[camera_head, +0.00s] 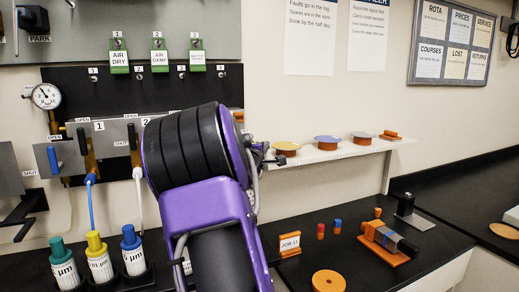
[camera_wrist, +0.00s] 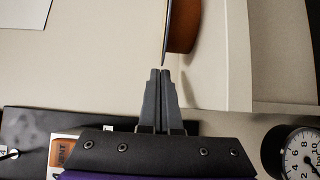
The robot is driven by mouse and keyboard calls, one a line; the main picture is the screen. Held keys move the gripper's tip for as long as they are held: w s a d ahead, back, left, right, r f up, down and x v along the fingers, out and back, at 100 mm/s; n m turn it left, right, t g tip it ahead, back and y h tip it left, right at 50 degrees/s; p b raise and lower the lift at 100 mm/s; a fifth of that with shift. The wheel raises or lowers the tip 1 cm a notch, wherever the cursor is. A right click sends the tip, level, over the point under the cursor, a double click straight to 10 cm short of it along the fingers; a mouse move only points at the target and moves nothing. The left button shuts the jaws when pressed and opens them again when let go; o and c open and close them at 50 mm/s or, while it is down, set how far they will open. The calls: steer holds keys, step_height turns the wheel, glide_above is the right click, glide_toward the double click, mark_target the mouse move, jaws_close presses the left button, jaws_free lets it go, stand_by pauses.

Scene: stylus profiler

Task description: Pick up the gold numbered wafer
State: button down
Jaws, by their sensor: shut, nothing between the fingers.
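A gold wafer (camera_head: 287,146) lies flat on an orange round stand on the wall shelf, just right of my arm in the head view. No number on it can be read. In the wrist view, a thin disc seen edge-on (camera_wrist: 167,30) with an orange stand (camera_wrist: 184,28) lies just beyond my fingertips; I cannot tell for certain which disc it is. My gripper (camera_wrist: 160,72) is shut and empty, its tips close to the disc's edge, with no clear contact.
A blue-violet disc (camera_head: 328,139) and another gold-toned disc (camera_head: 362,135) sit on orange stands farther right along the shelf (camera_head: 335,152). A gauge (camera_head: 46,96) and valve panel stand left. Colour-capped bottles (camera_head: 98,262) and an orange ring (camera_head: 328,281) are on the bench below.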

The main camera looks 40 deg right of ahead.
stand_by(0.3)
steer(key=shift+s+d, duration=0.15)
steer(key=shift+s, duration=0.75)
steer(key=shift+w+p, duration=0.15)
steer(key=shift+p, duration=0.15)
